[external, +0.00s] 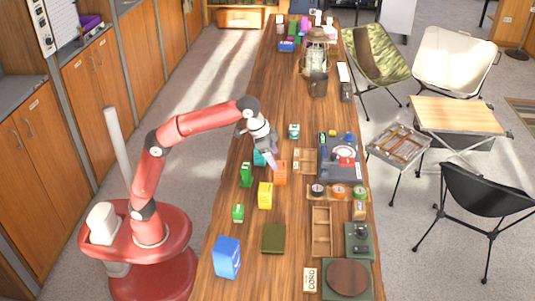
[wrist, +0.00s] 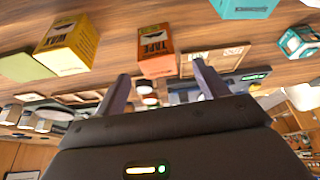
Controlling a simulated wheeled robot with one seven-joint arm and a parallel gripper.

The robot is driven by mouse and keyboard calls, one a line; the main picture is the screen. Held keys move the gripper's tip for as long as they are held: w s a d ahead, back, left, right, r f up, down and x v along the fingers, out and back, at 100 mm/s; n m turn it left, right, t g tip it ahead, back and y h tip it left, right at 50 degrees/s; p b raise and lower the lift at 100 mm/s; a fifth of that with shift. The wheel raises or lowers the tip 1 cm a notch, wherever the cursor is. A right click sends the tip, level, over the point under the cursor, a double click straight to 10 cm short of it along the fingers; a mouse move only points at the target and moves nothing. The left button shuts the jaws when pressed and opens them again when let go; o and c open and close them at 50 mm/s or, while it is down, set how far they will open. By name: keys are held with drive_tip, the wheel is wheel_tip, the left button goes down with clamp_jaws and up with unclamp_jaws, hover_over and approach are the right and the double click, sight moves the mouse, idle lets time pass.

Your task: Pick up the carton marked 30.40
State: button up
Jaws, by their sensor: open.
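Several small cartons stand on the long wooden table; I cannot read the mark 30.40 on any of them. An orange carton (external: 280,174) stands just right of and below my gripper (external: 270,160); in the wrist view this orange carton (wrist: 157,54) reads TAPE and lies beyond the fingers. A yellow carton (external: 265,196) is nearer the front, and left of the orange one in the wrist view (wrist: 67,43). A teal carton (external: 259,158) is partly hidden beside my gripper. In the wrist view my gripper (wrist: 160,85) has its fingers apart with nothing between them.
A teal and white carton (external: 294,131) is farther back. Wooden trays (external: 322,232) and a dark gear tray (external: 338,173) fill the right. A lantern (external: 317,55) stands far back.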

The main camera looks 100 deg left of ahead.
sight(280, 171)
drive_tip(key=b+x, duration=0.1)
drive_tip(key=x, duration=0.7)
drive_tip(key=shift+s+d+b, duration=0.2)
drive_tip(key=shift+b, duration=0.2)
drive_tip(key=shift+c, duration=0.2)
drive_tip(key=c, duration=1.1)
drive_tip(key=shift+r, duration=0.15)
